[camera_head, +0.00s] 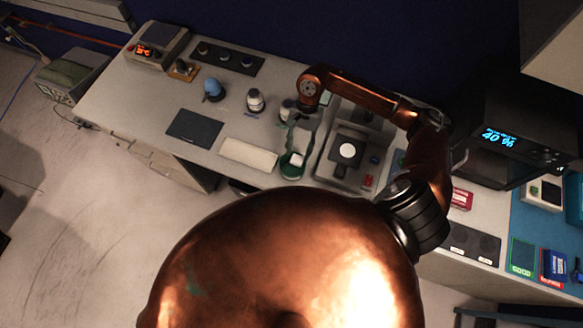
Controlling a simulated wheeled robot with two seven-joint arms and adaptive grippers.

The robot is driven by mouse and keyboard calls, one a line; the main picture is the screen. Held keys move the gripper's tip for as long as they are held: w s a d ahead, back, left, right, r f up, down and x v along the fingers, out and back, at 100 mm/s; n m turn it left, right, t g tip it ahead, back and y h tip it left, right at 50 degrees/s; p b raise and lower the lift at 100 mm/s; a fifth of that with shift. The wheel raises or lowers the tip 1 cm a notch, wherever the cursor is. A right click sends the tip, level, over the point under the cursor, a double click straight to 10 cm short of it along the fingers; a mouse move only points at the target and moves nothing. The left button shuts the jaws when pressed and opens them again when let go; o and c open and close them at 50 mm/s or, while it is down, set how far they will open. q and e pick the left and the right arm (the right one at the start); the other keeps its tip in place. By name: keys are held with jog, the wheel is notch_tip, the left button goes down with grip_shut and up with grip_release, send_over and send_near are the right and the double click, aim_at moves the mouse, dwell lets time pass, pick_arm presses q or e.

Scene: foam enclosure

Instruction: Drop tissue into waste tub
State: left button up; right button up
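A small dark green tub (290,173), which looks like the waste tub, stands near the front edge of the bench, left of the grey device. A small white patch (297,158) shows at the tub; I cannot tell whether it is the tissue inside or part of the tub. My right arm reaches over the bench from the right, and its wrist bends down above the tub's far side. My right gripper (292,128) is small and dark here, just beyond the tub; its fingers are too unclear to tell open from shut. My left gripper is out of view.
White bottles (255,100) and a blue-topped item (213,89) stand left of the gripper. A dark mat (194,129) and a cream pad (249,153) lie left of the tub. A grey device (335,168) stands close on its right.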

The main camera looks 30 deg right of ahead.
jog(key=shift+o, duration=1.3)
jog(key=v, duration=1.2)
